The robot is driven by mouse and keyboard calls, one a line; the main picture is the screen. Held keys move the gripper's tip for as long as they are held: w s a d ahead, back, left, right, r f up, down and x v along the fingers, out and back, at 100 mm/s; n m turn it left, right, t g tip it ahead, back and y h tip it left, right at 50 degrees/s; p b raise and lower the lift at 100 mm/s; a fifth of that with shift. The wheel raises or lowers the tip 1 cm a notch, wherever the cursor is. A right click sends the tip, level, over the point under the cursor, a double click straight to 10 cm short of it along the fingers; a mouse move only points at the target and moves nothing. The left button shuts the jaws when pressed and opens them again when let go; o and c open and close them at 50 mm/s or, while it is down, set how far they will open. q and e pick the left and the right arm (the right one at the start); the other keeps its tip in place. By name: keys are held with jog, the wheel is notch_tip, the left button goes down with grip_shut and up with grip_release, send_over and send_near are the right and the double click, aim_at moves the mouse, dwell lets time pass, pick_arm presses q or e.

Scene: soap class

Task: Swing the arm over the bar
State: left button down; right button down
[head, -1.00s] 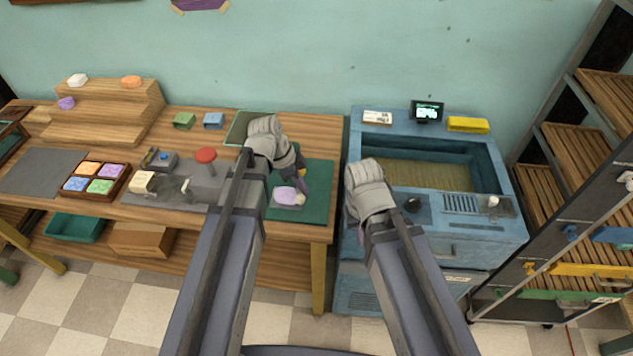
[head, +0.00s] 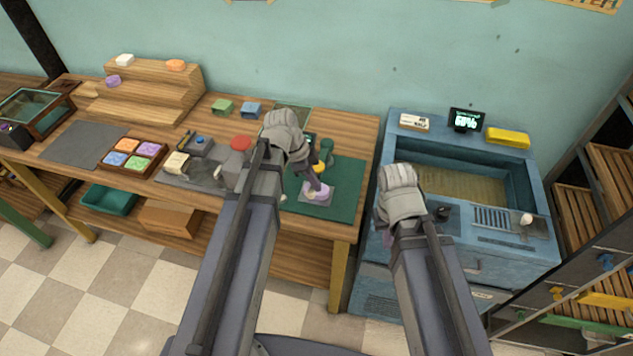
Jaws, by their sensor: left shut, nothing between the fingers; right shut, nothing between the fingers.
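A purple soap bar (head: 319,197) lies on a small grey plate on the dark green mat (head: 345,190), at the right end of the wooden table. A dark green post (head: 326,150) with a yellow part (head: 319,168) stands just behind the bar. My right gripper (head: 390,222) is shut and empty, over the left front edge of the blue basin unit.
A red round knob (head: 241,143) stands left of my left arm. A tray of coloured soaps (head: 133,158) and a stepped wooden stand (head: 155,95) are further left. The blue basin unit (head: 520,165) is on the right, with slatted racks (head: 610,180) beyond it.

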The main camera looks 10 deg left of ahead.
dwell(0.3)
pick_arm(q)
jog(key=d+r+p, duration=0.1)
jog(key=d, duration=0.3)
jog(key=p+v, duration=0.9)
jog(key=v, duration=0.1)
jog(key=shift+w, duration=0.35)
jog(key=shift+a+f, duration=0.1)
jog(key=shift+f, duration=0.05)
jog(key=s+d+f+n+g+y+b, duration=0.1)
jog(key=s+d+f+n+y+b, duration=0.4)
jog(key=s+d+f+n, duration=0.3)
jog(key=s+d+n+b, duration=0.1)
jog(key=s+n, duration=0.2)
jog(key=s, duration=0.1)
jog(key=shift+s+d+n+b, duration=0.2)
jog(key=shift+d+n+b, duration=0.05)
jog(key=shift+n+b, duration=0.1)
